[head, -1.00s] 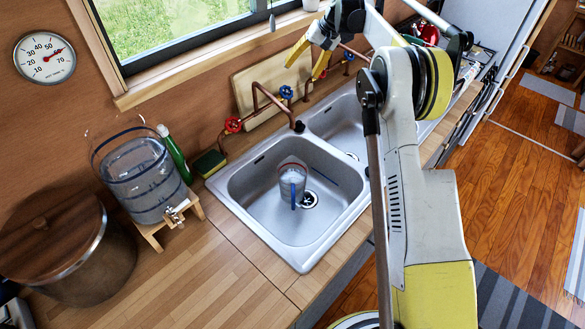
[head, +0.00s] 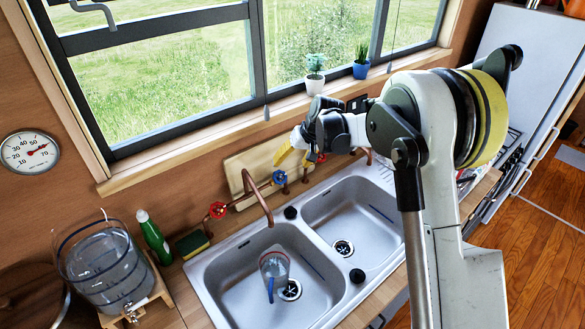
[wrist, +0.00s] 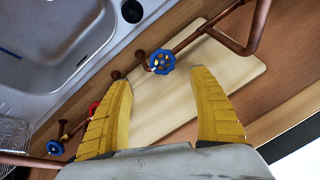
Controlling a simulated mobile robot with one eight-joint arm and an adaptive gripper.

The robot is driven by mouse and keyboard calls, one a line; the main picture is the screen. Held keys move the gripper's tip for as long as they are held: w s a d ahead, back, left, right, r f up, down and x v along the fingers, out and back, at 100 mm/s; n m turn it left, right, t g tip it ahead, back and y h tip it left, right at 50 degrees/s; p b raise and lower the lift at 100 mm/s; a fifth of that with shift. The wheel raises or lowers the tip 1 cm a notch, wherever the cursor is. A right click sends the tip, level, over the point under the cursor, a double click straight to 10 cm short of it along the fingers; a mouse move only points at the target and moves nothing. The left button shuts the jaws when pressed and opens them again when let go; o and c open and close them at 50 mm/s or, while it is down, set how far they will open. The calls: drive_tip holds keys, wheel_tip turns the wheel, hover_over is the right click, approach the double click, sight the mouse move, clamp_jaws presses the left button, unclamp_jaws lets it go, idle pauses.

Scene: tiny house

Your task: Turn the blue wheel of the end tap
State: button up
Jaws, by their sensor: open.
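Two copper taps with red and blue wheels stand along the back of the sink. The left tap has a red wheel (head: 217,210) and a blue wheel (head: 279,177). In the wrist view this blue wheel (wrist: 161,61) lies beyond my fingertips, between their lines, and apart from them. My gripper (wrist: 165,88) is open and empty, its yellow fingers spread. In the head view my gripper (head: 293,163) is just above and right of that blue wheel. The other tap's red wheel (wrist: 92,108) and blue wheel (wrist: 54,147) show left of the fingers; my gripper partly hides that tap in the head view.
A cutting board (head: 240,163) leans on the wall behind the taps. The double sink (head: 225,277) holds a clear pitcher (head: 274,265) in its left bowl. A green bottle (head: 153,236), a sponge (head: 192,243) and a water dispenser (head: 100,270) stand left. Potted plants (head: 315,75) line the sill.

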sight(280, 176)
drive_tip(key=x, duration=0.7)
drive_tip(key=b+x, duration=0.1)
drive_tip(key=x, duration=0.2)
drive_tip(key=shift+a+f, duration=0.1)
drive_tip(key=shift+a, duration=0.25)
